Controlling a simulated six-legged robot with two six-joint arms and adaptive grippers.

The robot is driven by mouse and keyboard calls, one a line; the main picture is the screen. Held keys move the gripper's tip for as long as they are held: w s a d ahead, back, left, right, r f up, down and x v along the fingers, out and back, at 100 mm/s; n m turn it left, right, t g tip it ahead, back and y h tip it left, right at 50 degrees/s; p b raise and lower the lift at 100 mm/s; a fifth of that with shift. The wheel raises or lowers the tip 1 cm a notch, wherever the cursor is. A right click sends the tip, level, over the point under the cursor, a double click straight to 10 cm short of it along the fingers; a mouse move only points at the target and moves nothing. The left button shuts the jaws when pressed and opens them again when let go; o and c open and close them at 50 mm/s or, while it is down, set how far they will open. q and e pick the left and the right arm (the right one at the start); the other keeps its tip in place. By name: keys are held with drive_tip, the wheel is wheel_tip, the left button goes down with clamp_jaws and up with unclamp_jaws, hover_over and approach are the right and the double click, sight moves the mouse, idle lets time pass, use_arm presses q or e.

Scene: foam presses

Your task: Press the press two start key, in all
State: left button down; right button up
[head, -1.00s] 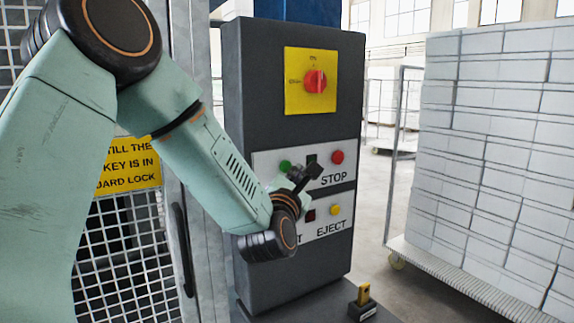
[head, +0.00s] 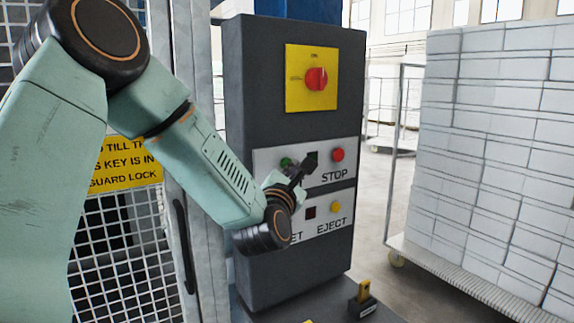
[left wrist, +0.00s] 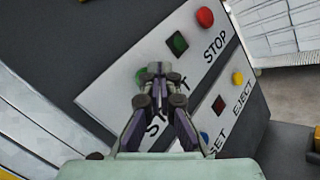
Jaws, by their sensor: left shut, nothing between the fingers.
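The press control box (head: 285,110) stands ahead, with a white upper panel bearing a green start key (head: 286,162) and a red stop key (head: 338,155). In the left wrist view the green start key (left wrist: 140,76) is partly hidden behind my fingertips. Its START label is mostly covered by my fingers. My left gripper (head: 301,167) is shut and empty, with its tips in front of the panel by the green key. In the left wrist view the shut gripper (left wrist: 155,70) overlaps the key's right side. I cannot tell whether it touches. My right gripper is not in view.
A dark square lamp (left wrist: 177,43) sits between start and stop. The lower panel has a yellow eject key (head: 336,208) and a blue key (left wrist: 204,137). A red rotary switch (head: 317,79) is above. A mesh guard (head: 120,250) is left; a loaded trolley (head: 480,150) is right.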

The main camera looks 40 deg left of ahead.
use_arm(q)
drive_tip(key=shift+w+d, duration=0.1)
idle(0.5)
drive_tip(key=shift+a, duration=0.2)
drive_tip(key=shift+w+a, duration=0.15)
drive_tip(key=shift+a, duration=0.15)
